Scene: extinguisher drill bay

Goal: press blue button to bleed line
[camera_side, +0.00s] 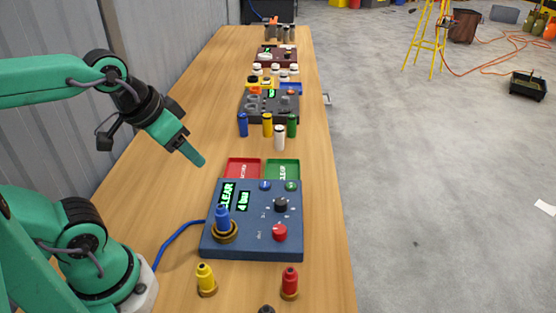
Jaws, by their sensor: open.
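A dark blue control box (256,246) stands on the wooden bench, with green displays reading "CLEAR" and "4 bar". A small round blue button (265,185) is at the top edge of its face, beside a green button (291,186). Below them are a black knob (281,204) and a red knob (280,232). A blue fitting (222,216) stands upright in a brass ring at the box's left. My gripper (200,161) is above the bench, up and left of the blue button and apart from it. It points down to the right, and its jaws are open and empty.
A red tray (243,166) and a green tray (282,167) lie behind the box. Yellow (206,278) and red (290,281) fittings stand in front. Several coloured cylinders and another dark box (262,114) are farther back. A blue hose (173,241) reaches the box's left.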

